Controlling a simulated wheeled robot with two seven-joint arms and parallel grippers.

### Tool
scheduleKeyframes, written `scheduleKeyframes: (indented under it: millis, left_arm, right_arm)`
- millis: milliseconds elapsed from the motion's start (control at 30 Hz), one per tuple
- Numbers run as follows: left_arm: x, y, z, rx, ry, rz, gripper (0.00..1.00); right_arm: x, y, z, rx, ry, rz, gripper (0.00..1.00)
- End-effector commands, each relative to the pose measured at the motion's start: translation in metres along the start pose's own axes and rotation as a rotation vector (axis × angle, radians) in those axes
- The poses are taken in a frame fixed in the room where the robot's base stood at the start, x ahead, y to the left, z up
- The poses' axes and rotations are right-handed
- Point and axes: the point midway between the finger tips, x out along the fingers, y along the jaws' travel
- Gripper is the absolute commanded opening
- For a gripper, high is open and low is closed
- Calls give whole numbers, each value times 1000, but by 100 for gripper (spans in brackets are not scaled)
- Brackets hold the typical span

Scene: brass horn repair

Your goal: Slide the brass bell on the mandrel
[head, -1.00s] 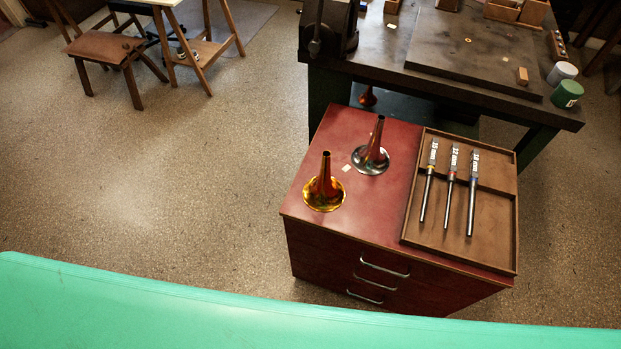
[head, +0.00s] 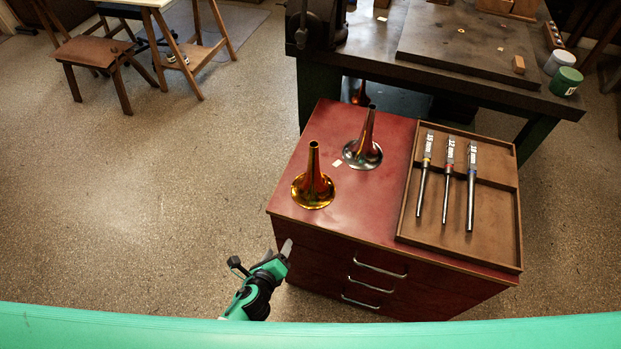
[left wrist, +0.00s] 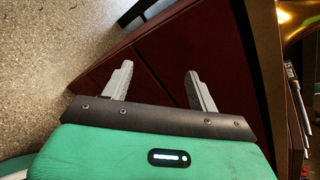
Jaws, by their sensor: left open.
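A golden brass bell (head: 314,187) stands flared end down near the left side of the red cabinet top. A second, silvery-rimmed bell (head: 363,152) stands behind it to the right. Three rods with labelled handles, a left one (head: 422,188), a middle one (head: 447,190) and a right one (head: 471,195), lie in a wooden tray; I cannot tell whether any is the mandrel. My left gripper (head: 262,256) is open and empty, beside the cabinet's front left corner, apart from the bells. Its two fingers (left wrist: 158,75) show spread in the left wrist view. My right gripper is out of view.
The red cabinet (head: 350,212) has drawers with metal handles. The wooden tray (head: 498,213) fills its right side. Behind stands a dark workbench (head: 395,75) with a vise (head: 318,25) and a green can (head: 566,81). Open floor lies to the left.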

Motion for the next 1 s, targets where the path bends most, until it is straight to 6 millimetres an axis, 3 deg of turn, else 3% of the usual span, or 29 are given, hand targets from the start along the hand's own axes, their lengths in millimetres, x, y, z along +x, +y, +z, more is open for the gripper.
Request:
scheduleKeyframes:
  millis: [33, 100, 200, 400, 600, 1000]
  left_arm:
    - [-2, -27, 13, 126, -47, -63, 60]
    - [-11, -62, 31, 283, -113, -125, 60]
    - [-26, -101, 53, 465, -205, -186, 60]
    - [-57, -155, 84, 717, -363, -249, 60]
    - [-60, -174, 97, 791, -416, -259, 60]
    - [1, -199, 114, 786, -412, -259, 60]
  right_arm:
    - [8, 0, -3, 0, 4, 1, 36]
    - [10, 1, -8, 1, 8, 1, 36]
    - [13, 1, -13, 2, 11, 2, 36]
    - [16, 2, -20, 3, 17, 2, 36]
    - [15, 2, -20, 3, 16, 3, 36]
    - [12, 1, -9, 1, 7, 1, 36]
